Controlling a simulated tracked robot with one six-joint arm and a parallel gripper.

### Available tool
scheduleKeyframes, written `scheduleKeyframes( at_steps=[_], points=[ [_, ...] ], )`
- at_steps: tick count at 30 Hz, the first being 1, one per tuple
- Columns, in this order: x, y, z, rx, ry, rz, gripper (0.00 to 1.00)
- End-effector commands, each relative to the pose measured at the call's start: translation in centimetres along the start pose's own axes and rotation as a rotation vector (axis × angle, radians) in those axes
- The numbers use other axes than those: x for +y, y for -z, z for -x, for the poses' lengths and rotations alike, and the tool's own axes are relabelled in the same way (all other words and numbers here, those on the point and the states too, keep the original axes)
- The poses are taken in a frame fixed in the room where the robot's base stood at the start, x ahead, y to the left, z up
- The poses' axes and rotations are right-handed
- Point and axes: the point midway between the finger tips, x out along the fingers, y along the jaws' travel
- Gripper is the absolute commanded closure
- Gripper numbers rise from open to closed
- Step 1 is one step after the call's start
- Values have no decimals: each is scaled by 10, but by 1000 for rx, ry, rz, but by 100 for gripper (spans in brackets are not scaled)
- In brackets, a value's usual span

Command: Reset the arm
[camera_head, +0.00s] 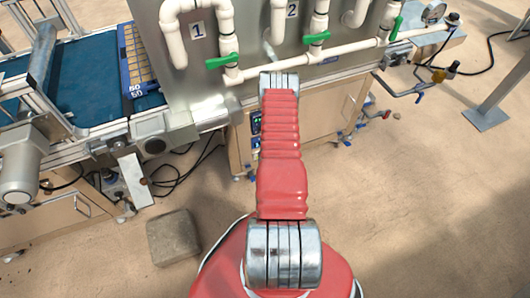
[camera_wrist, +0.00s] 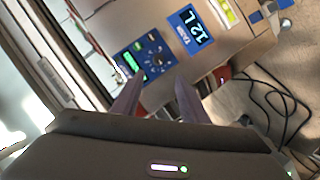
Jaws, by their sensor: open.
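My gripper (camera_wrist: 158,80) shows in the wrist view with its two fingers apart and nothing between them. In the head view my red arm (camera_head: 280,150) reaches straight forward from my base towards the seeder (camera_head: 300,70). The gripper itself does not show in the head view. I cannot tell its distance from the panel.
White pipes with green valve handles (camera_head: 222,62) run across the seeder. A conveyor (camera_head: 85,85) with a seed tray (camera_head: 133,55) is at left. A stone block (camera_head: 173,238) lies on the floor. Black cables (camera_wrist: 270,100) lie beside the machine. The floor at right is mostly clear.

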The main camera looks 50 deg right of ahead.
Motion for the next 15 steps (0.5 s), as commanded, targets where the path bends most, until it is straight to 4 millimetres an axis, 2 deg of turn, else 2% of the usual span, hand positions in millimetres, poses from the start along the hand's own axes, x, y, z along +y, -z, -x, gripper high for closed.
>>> scheduleKeyframes(
  at_steps=[13,15],
  points=[
    [-1,0,0,0,2,-13,60],
    [-6,-4,0,-16,24,-37,60]
  ],
)
